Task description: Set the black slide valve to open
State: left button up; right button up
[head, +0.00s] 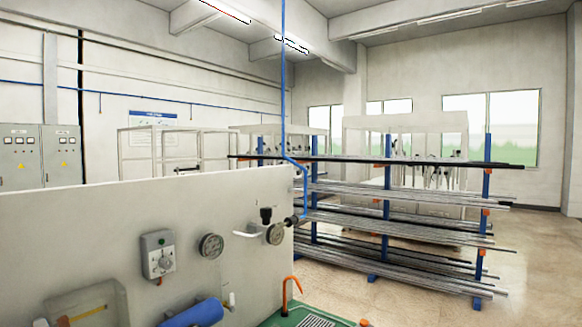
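A small black fitting (292,221) sits at the lower end of the blue air pipe (284,110), beside the right edge of the white panel. It looks like the black slide valve, but it is too small to tell its setting. A black knob (265,214) stands upright just left of it, above a round gauge (275,234). A light lever-like bar (246,234) sticks out left of that gauge. Neither of my grippers is in the head view.
The white panel (90,220) carries a grey switch box (158,254) and another gauge (210,246). A blue cylinder (193,313) and an orange hook (290,291) are low in front. A rack of long bars (400,233) stands behind right. Floor shows at far right.

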aim_at(293, 220)
jog(key=z, duration=0.5)
jog(key=k, duration=0.6)
jog(key=z, duration=0.8)
jog(key=i, duration=1.75)
jog(key=u, duration=1.25)
jog(key=i, duration=0.7)
jog(key=u, duration=0.65)
